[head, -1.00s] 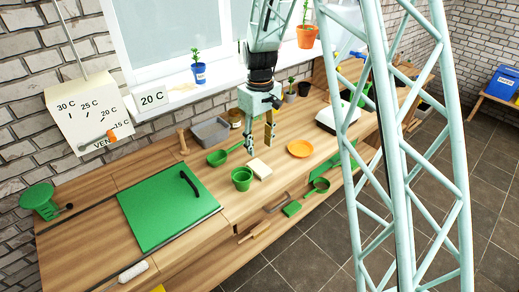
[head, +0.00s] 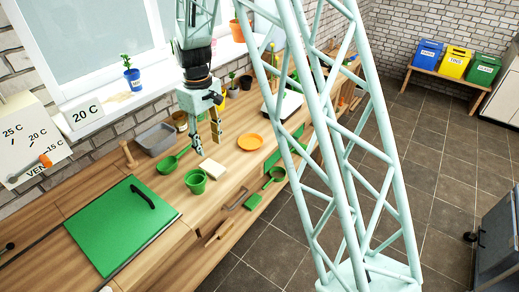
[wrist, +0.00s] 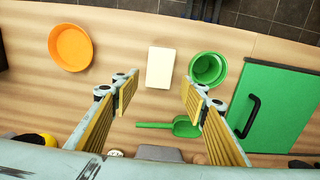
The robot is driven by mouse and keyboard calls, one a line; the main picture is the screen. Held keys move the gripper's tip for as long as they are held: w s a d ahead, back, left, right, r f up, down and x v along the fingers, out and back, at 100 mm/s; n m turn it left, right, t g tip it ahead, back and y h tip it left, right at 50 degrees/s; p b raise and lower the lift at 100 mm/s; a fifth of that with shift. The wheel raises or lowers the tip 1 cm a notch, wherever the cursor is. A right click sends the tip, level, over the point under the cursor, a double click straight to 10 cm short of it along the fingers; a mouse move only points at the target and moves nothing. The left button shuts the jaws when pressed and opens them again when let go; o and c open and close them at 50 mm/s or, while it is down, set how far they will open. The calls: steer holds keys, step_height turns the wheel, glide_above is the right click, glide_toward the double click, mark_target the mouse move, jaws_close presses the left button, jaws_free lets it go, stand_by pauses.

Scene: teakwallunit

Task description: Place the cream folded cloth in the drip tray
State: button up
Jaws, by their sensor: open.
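The cream folded cloth (head: 212,169) lies flat on the wooden worktop, between a green pot and an orange round dish (head: 250,142). The dish is shallow and empty and looks like the drip tray, though nothing marks it as such. My gripper (head: 204,140) is open and empty, pointing down above the worktop behind the cloth. In the wrist view my gripper (wrist: 161,92) has its fingers wide apart, with the cloth (wrist: 160,67) beyond the tips and lined up between them. The orange dish (wrist: 70,47) shows at upper left there.
The green pot (head: 196,181) stands close beside the cloth, and a green scoop (head: 172,162) lies behind it. A grey tub (head: 155,138) is at the back near the window. A green board with a black handle (head: 122,226) is at left. Bare worktop separates cloth and dish.

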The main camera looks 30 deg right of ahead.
steer(key=s+r+m+t, duration=0.1)
steer(key=s+r, duration=0.9)
steer(key=r, duration=0.2)
steer(key=s+r+m+t, duration=0.1)
steer(key=s+r+m, duration=0.1)
steer(key=s+r, duration=0.95)
steer(key=s+r+m+t, duration=0.1)
steer(key=s+r, duration=0.2)
steer(key=s, duration=0.9)
steer(key=s+r+m, duration=0.1)
steer(key=s+r, duration=0.2)
steer(key=s, duration=0.9)
steer(key=shift+s+d+r+t, duration=0.25)
steer(key=shift+s+r+t, duration=0.05)
steer(key=shift+r+t, duration=0.1)
steer(key=shift+o, duration=0.4)
steer(key=o, duration=1.1)
steer(key=shift+w, duration=0.1)
